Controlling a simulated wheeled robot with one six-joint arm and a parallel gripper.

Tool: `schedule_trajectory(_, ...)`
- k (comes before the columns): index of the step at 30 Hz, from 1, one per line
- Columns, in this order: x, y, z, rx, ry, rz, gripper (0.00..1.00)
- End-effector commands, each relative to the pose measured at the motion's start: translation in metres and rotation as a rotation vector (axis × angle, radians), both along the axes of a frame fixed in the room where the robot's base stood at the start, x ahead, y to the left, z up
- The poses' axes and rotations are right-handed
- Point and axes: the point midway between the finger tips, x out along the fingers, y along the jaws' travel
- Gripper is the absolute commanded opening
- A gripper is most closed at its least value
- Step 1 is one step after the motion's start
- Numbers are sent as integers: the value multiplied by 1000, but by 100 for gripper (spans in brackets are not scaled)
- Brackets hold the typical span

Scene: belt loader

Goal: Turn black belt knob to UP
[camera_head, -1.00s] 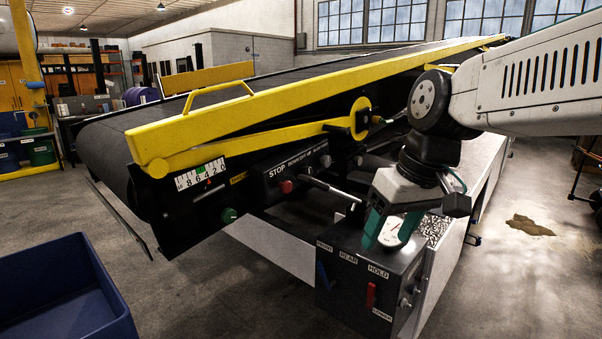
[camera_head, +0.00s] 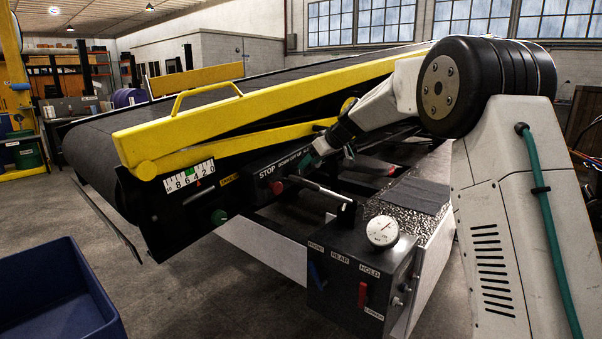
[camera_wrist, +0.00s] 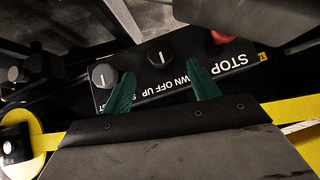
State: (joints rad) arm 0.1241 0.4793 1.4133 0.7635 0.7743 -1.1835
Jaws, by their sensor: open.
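In the wrist view the control panel (camera_wrist: 145,92) appears upside down, with the labels STOP and DOWN OFF UP, partly covered by the fingers. A black knob (camera_wrist: 160,51) with a white pointer line lies just beyond my gripper (camera_wrist: 160,69), between the lines of its two teal fingertips. The gripper is open and holds nothing. The pointer is roughly square to the label row, toward OFF. A second black knob (camera_wrist: 103,75) sits left of the left finger. In the head view my gripper (camera_head: 316,154) is at the panel (camera_head: 266,171) and hides the knobs.
A red stop button (camera_head: 277,187) is on the panel's left end and also shows in the wrist view (camera_wrist: 221,37). A grey rod (camera_head: 322,190) projects below the panel. The yellow rail (camera_head: 250,112) runs above.

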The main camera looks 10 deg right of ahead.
Motion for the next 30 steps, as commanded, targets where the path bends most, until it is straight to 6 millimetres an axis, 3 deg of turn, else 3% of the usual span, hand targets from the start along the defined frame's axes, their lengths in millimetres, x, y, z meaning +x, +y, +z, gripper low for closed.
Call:
schedule_trajectory(10,30,24,-39,0,4,2,60)
schedule_trajectory(23,37,29,-48,0,2,1,60)
schedule_trajectory(28,37,29,-48,1,3,1,17)
schedule_trajectory(30,37,29,-48,-1,3,0,17)
